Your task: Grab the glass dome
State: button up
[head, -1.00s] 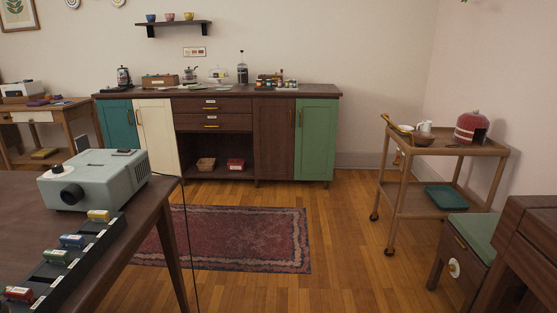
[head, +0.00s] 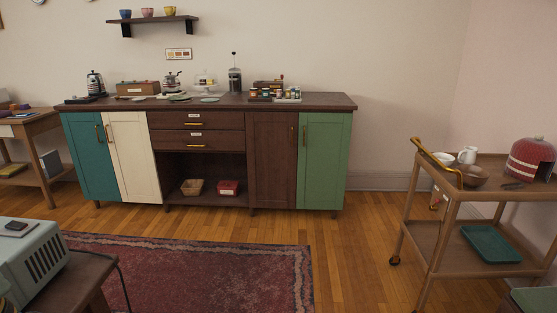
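A clear glass dome (head: 206,79) stands on the dark wooden sideboard (head: 325,102) against the back wall. It is small and far off, and seems to sit on a low cake stand. A grinder-like item (head: 172,82) stands to its left and a tall dark French press (head: 235,76) to its right. My gripper is not in the head view.
A patterned red rug (head: 200,275) lies before the sideboard. A table with a grey projector (head: 35,260) is at lower left. A wooden trolley (head: 430,235) stands at right. Bare floor (head: 350,250) lies between rug and trolley.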

aim_at(205, 79)
jog(key=i, duration=2.95)
jog(key=i+u, duration=0.4)
jog(key=i+l+u, duration=0.2)
jog(key=u, duration=0.25)
jog(key=i+u, duration=0.2)
jog(key=k, duration=0.1)
